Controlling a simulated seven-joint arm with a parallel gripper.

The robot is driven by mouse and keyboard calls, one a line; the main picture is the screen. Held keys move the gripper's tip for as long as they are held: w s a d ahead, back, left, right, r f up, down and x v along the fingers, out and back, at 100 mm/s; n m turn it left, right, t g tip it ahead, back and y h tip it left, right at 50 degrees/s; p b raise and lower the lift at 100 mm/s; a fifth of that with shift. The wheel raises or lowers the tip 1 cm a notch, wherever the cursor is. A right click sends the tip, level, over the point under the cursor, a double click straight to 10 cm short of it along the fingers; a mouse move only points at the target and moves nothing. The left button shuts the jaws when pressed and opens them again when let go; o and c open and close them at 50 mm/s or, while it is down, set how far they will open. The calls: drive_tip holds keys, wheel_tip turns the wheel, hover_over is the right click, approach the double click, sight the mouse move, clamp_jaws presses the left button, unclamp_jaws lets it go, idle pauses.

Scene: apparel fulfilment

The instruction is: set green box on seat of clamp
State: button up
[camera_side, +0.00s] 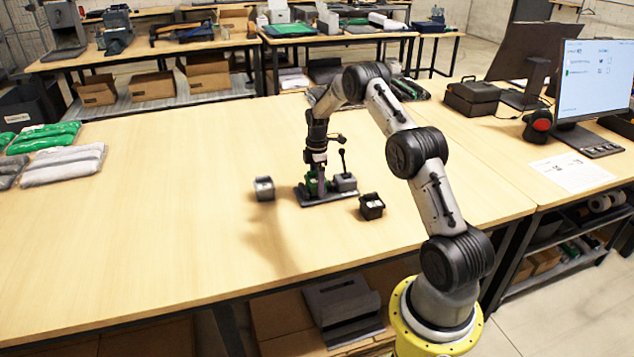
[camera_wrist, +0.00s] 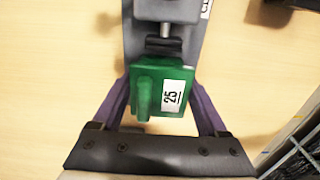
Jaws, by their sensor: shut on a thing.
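The green box (camera_wrist: 158,92), with a white label reading 25 and a raised green bar, is between the fingers of my gripper (camera_wrist: 160,118) in the wrist view. My gripper is shut on it. In the side view the green box (camera_side: 312,184) shows partly, below my gripper (camera_side: 318,180), over the left part of the clamp. The clamp (camera_side: 330,199) has a dark base plate and an upright lever on a grey block at its right. In the wrist view the clamp (camera_wrist: 165,30) is a grey body with a metal rod. I cannot tell whether the box touches the seat.
A grey box (camera_side: 264,189) stands left of the clamp and a black box (camera_side: 371,206) stands to its right. Green and grey bagged garments (camera_side: 50,150) lie at the far left. A monitor (camera_side: 594,82) stands on the right table. The table's left middle is clear.

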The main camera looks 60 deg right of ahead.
drive_tip(key=o, duration=1.3)
drive_tip(key=shift+c, duration=0.2)
wheel_tip(320, 180, up, 14)
drive_tip(key=shift+f, duration=0.1)
